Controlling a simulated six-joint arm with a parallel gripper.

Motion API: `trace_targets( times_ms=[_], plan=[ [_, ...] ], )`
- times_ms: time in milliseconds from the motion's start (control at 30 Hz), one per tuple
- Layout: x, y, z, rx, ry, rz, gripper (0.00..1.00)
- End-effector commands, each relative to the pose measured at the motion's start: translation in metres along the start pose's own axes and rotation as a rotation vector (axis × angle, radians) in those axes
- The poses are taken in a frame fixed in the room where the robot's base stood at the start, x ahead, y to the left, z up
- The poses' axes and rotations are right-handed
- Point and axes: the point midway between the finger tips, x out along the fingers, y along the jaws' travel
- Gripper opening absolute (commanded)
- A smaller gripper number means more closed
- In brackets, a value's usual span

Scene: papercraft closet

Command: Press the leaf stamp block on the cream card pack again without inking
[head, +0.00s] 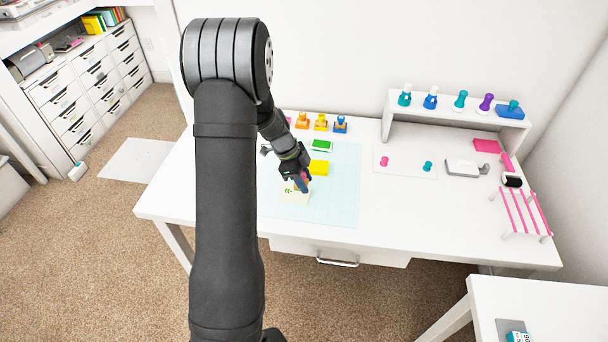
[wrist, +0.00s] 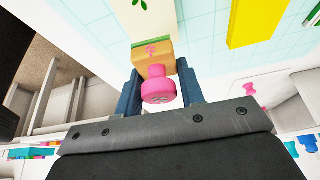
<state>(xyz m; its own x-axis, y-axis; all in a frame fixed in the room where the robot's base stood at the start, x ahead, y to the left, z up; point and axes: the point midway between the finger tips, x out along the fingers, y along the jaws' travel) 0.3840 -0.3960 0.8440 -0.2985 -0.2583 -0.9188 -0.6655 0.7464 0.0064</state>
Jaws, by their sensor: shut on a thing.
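The leaf stamp block has a tan wooden body (wrist: 152,58), a pink knob (wrist: 158,88) and a green strip along its far edge. My gripper (wrist: 160,92) is shut on it, with one blue finger on each side. In the head view my gripper (head: 302,184) is over the right part of the cream card pack (head: 294,198) on the desk mat. A green leaf print shows on the pack left of the gripper. The pack also shows beyond the block in the wrist view (wrist: 150,22). I cannot tell whether the stamp's underside touches it.
A yellow block (head: 319,168) and a green ink pad (head: 321,146) lie behind the gripper on the light blue gridded mat (head: 340,200). Several colored stamps stand at the back. A white riser (head: 450,112) and a pink-barred rack (head: 522,212) are on the right.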

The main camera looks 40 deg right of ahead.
Motion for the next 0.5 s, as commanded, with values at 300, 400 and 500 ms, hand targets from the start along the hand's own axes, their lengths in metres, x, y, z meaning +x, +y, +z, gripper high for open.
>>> trace_targets(
  times_ms=[300, 400, 500],
  plan=[
    [0.018, 0.000, 0.008, 0.001, -0.001, 0.000, 0.04],
    [0.017, 0.000, 0.008, 0.001, -0.001, 0.000, 0.04],
    [0.017, 0.000, 0.008, 0.001, 0.000, 0.000, 0.04]
  ],
)
